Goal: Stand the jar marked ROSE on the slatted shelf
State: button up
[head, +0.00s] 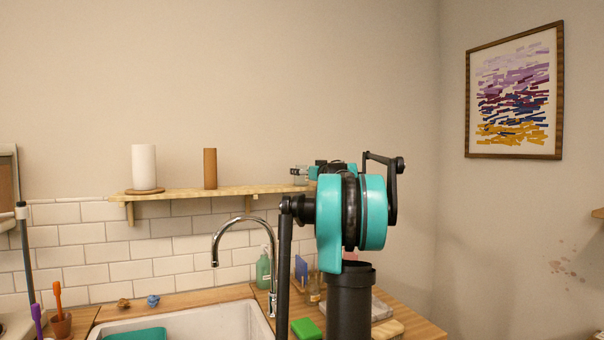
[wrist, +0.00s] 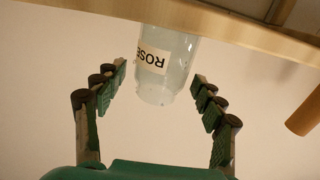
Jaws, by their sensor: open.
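The jar marked ROSE (wrist: 176,80) is clear glass with a white label, and shows in the wrist view, which looks upside down. Its base end meets the wooden shelf (wrist: 232,27), so it appears to stand upright there; the exact contact is hidden. My gripper (wrist: 160,74) is open, with one finger on each side of the jar and a visible gap at the left finger. In the head view the shelf (head: 190,194) runs along the wall, and my gripper (head: 300,172) is at its right end, mostly hidden by my arm.
A white cylinder (head: 144,167) and a brown cylinder (head: 210,168) stand on the shelf, left of my gripper. The brown one also shows in the wrist view (wrist: 304,112). Below are a tap (head: 216,240), a sink (head: 205,318), a green bottle (head: 263,270) and a green block (head: 306,328).

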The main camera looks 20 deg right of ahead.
jog(key=s+d, duration=0.1)
jog(key=s, duration=0.9)
jog(key=shift+s+d, duration=0.2)
jog(key=shift+d, duration=0.05)
dwell(0.8)
